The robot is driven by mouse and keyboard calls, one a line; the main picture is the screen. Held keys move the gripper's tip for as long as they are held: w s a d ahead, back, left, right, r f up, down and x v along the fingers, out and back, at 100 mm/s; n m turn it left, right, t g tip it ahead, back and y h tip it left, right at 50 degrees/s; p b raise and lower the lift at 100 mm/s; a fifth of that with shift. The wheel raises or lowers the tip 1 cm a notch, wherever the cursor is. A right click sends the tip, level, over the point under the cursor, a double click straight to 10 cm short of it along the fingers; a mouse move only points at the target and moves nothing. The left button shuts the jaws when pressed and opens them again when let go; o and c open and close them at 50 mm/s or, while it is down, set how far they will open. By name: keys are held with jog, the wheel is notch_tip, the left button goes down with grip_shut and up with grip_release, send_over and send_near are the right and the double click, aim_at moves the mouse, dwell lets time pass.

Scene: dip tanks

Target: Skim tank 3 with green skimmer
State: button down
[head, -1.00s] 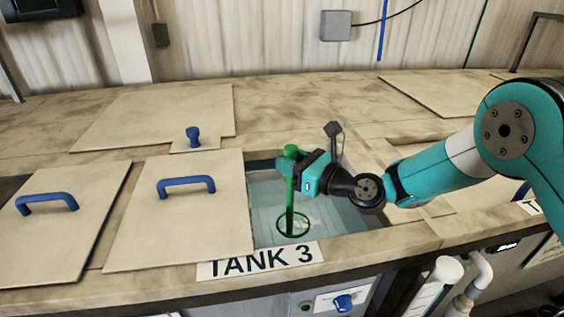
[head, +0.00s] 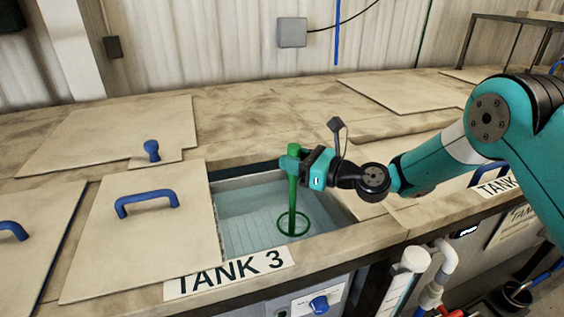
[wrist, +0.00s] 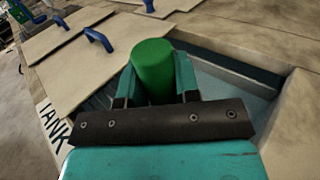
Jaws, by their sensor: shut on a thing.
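Tank 3 (head: 235,205) is an open rectangular tank with pale blue liquid, behind the label "TANK 3" (head: 228,274). My gripper (head: 292,164) is above the tank's right part and is shut on the green skimmer (head: 292,195). The skimmer hangs upright with its ring down at the liquid; I cannot tell whether the ring is under the surface. In the wrist view the green handle top (wrist: 153,68) sits between the two teal fingers, and the ring is hidden.
A lid with a blue handle (head: 147,202) lies just left of the opening, and another lid (head: 30,245) lies further left. A blue knob (head: 151,150) stands on a small cover behind. A grey wall box (head: 291,33) is at the back. White pipes (head: 412,262) stand front right.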

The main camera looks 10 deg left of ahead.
jog(key=shift+w+d, duration=0.25)
jog(key=shift+d, duration=0.2)
jog(key=s+a+p, duration=0.3)
jog(key=s+a, duration=0.6)
jog(key=s, duration=0.4)
jog(key=shift+s+a, duration=0.15)
jog(key=shift+a, duration=0.15)
dwell(0.4)
notch_tip(320, 180, up, 15)
jog(key=p, duration=1.1)
jog(key=shift+p, duration=0.35)
jog(key=shift+r, duration=0.1)
